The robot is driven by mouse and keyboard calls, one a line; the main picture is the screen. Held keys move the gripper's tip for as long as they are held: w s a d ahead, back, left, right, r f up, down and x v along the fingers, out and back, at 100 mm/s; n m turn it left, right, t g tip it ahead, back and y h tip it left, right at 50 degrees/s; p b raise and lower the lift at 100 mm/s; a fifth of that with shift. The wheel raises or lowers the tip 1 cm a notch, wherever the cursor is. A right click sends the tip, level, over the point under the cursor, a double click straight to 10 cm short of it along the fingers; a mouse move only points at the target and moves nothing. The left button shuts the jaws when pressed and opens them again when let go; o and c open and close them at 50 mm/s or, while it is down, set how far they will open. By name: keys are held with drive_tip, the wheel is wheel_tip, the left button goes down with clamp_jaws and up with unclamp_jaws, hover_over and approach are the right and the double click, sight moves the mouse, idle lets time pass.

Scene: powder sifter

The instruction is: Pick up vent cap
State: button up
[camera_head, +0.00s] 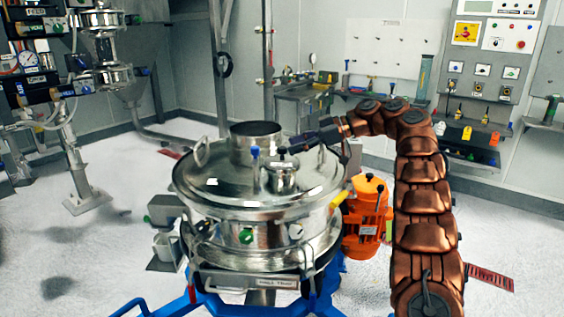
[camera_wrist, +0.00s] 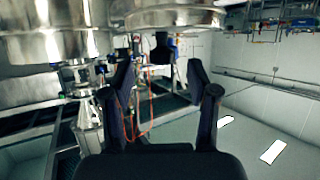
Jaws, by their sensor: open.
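The vent cap (camera_head: 282,177) appears to be the small round steel cap with a black knob on top of the sifter's steel lid (camera_head: 222,186). My gripper (camera_head: 297,144) is above it and slightly to the right, with its fingers pointing left. In the wrist view, which is upside down, my gripper (camera_wrist: 160,72) is open, with two dark fingers spread apart. The cap's black knob (camera_wrist: 162,48) shows between and beyond the fingertips, against the steel cap (camera_wrist: 165,17). Nothing is held. I cannot tell the exact gap to the knob.
A wide open steel pipe (camera_head: 254,147) and a blue-knobbed fitting (camera_head: 255,154) stand on the lid beside the cap. Lid handles rise at the rim. An orange motor (camera_head: 367,205) stands to the right. A workbench (camera_head: 300,93) is behind.

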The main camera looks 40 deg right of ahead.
sight(285, 148)
drive_tip(key=shift+r+p+x, duration=0.2)
drive_tip(key=shift+p+x, duration=0.35)
drive_tip(key=shift+x, duration=1.75)
drive_tip(key=shift+s, duration=0.15)
clamp_jaws()
